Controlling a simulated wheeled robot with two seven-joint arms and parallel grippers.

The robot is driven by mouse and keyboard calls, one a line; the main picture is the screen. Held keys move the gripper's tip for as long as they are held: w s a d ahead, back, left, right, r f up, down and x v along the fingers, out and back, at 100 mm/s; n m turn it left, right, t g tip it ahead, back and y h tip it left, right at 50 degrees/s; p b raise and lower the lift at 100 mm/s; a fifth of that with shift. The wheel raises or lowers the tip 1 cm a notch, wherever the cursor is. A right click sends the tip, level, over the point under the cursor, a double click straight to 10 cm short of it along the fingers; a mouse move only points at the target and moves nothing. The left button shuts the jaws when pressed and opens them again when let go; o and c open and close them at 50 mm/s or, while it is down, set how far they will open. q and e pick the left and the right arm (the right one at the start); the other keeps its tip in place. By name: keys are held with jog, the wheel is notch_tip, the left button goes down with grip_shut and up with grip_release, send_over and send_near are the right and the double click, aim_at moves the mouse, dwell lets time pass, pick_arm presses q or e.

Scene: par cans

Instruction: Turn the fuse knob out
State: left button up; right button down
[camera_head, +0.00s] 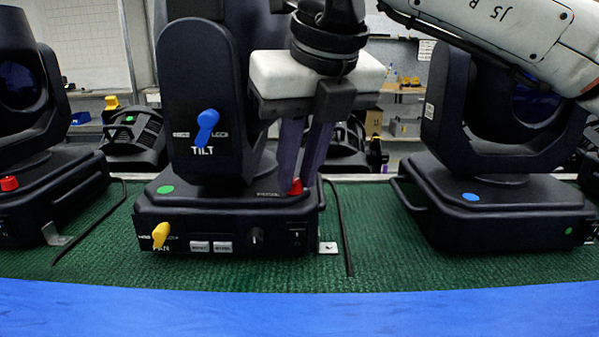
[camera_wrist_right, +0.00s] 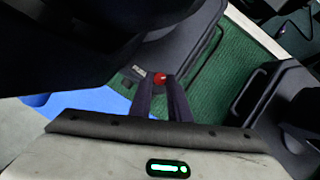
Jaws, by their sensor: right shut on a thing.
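The red fuse knob (camera_head: 295,187) sits on the right side of the base top of the middle moving-head light (camera_head: 215,207). My right gripper (camera_head: 296,180) points down at the knob, its two purple fingers on either side of it, shut on it. In the right wrist view the red knob (camera_wrist_right: 159,78) shows between the fingertips (camera_wrist_right: 159,82). The knob's lower part is hidden. My left gripper is in neither view.
The blue tilt lever (camera_head: 206,126) and yellow pan lever (camera_head: 160,234) are on the same light. Other lights stand left (camera_head: 40,190) and right (camera_head: 495,208) on green carpet (camera_head: 100,262). A black cable (camera_head: 342,235) runs beside the base.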

jog(key=shift+m, duration=0.4)
jog(key=c, duration=1.7)
grip_release()
jog(key=shift+o, duration=0.2)
jog(key=p+v, duration=0.1)
jog(key=v, duration=0.9)
jog(key=shift+r, duration=0.2)
jog(key=shift+s+a, duration=0.1)
jog(key=shift+a, duration=0.1)
